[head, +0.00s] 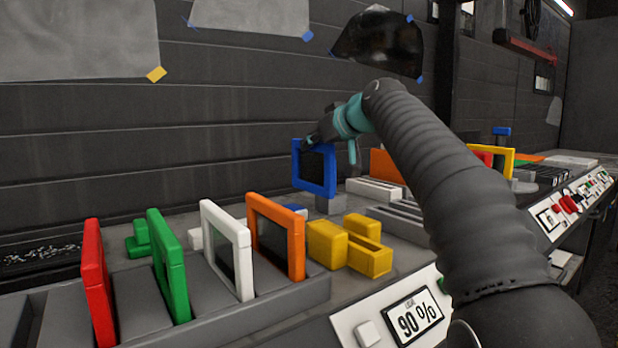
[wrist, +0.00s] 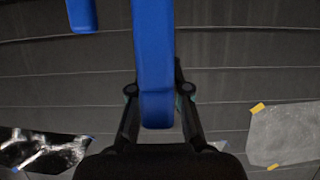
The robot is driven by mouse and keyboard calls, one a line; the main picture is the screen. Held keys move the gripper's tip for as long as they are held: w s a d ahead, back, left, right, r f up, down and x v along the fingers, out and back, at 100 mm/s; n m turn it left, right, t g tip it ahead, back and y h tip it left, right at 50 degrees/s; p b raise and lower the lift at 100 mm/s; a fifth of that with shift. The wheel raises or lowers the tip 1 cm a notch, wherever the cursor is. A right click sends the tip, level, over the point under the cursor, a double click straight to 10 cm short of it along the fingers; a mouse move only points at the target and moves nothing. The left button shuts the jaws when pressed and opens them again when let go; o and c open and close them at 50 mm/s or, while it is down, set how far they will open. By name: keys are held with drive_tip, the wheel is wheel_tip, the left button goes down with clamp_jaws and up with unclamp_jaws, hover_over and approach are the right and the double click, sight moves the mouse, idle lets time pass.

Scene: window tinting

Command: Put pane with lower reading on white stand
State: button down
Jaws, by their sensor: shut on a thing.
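My gripper (head: 318,136) is shut on the upper edge of a blue-framed pane (head: 331,174). The pane is upright with dark glass, just above or at a small grey block (head: 329,204); I cannot tell if they touch. In the wrist view the blue frame (wrist: 157,60) is between my fingers (wrist: 158,92). A meter display (head: 413,314) at the front reads 90 %. A white block (head: 374,190) lies right of the blue pane, and a small white piece (head: 195,238) shows behind the rack. I cannot tell which is the white stand.
A grey rack (head: 215,325) holds red (head: 97,285), green (head: 168,265), white (head: 241,265) and orange (head: 296,245) framed panes upright. Yellow blocks (head: 365,260) stand right of it. A yellow-framed pane (head: 509,160) is farther back. The wall (head: 90,130) is close behind.

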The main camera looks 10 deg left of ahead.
sight(313, 172)
drive_tip(key=shift+f+b, duration=0.9)
drive_tip(key=shift+f, duration=2.3)
drive_tip(key=shift+f, duration=0.15)
drive_tip(key=c, duration=1.1)
unclamp_jaws()
drive_tip(key=shift+c, duration=0.2)
